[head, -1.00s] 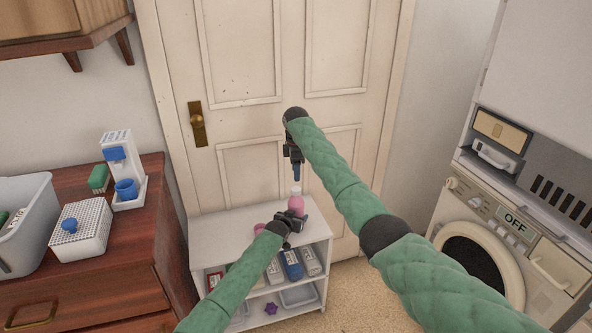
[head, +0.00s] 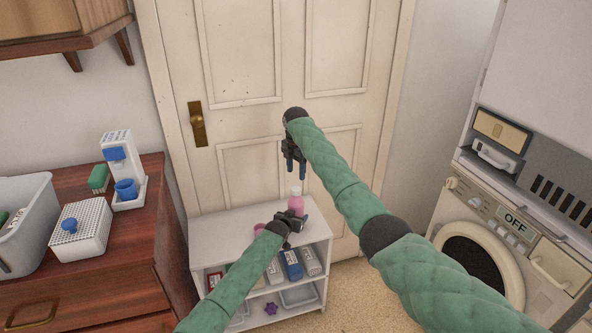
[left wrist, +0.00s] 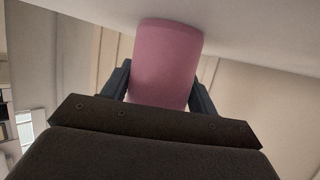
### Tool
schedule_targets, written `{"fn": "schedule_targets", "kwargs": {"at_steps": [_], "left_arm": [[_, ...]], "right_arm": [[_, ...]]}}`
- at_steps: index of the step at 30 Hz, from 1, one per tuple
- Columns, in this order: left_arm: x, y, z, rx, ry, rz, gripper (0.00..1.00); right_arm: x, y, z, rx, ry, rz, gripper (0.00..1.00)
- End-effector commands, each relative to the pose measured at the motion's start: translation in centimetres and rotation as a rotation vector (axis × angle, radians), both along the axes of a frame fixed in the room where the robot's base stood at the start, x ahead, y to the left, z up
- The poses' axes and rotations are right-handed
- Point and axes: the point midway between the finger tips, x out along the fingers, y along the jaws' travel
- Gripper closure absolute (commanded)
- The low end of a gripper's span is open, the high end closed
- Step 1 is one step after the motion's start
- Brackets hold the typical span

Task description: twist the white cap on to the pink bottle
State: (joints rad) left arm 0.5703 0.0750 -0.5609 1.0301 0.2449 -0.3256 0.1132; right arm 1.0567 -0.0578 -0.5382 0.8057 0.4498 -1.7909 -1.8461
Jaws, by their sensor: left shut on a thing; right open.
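The pink bottle (head: 296,202) stands upright on the white shelf unit's top, with the white cap (head: 296,190) sitting at its top. Whether the cap is threaded on tight cannot be told. My left gripper (head: 298,217) is shut around the bottle's body, low down. The left wrist view shows the pink bottle (left wrist: 167,65) between the two dark fingers (left wrist: 160,90). My right gripper (head: 294,170) points down from above, open and empty, a little above the cap.
The white shelf unit (head: 225,225) stands before a closed cream door (head: 240,60). A pink round thing (head: 259,229) lies left of the bottle, partly behind my left arm. A wooden dresser (head: 150,200) is left, a washing machine (head: 480,235) right.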

Motion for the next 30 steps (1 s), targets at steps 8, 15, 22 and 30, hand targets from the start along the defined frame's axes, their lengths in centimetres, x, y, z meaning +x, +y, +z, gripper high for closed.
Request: {"fn": "schedule_targets", "kwargs": {"at_steps": [8,15,22,30], "left_arm": [[0.0,0.0,0.0,0.000,0.000,0.000,1.00],[0.0,0.0,0.0,0.000,0.000,0.000,1.00],[0.0,0.0,0.0,0.000,0.000,0.000,1.00],[0.0,0.0,0.0,0.000,0.000,0.000,1.00]], "right_arm": [[-0.1,0.0,-2.5,-0.001,0.002,-0.001,0.49],[-0.1,0.0,-5.9,-0.001,0.002,0.000,0.49],[-0.1,0.0,-7.7,0.000,0.001,-0.001,0.49],[-0.1,0.0,-8.0,0.000,0.000,-0.001,0.49]]}}
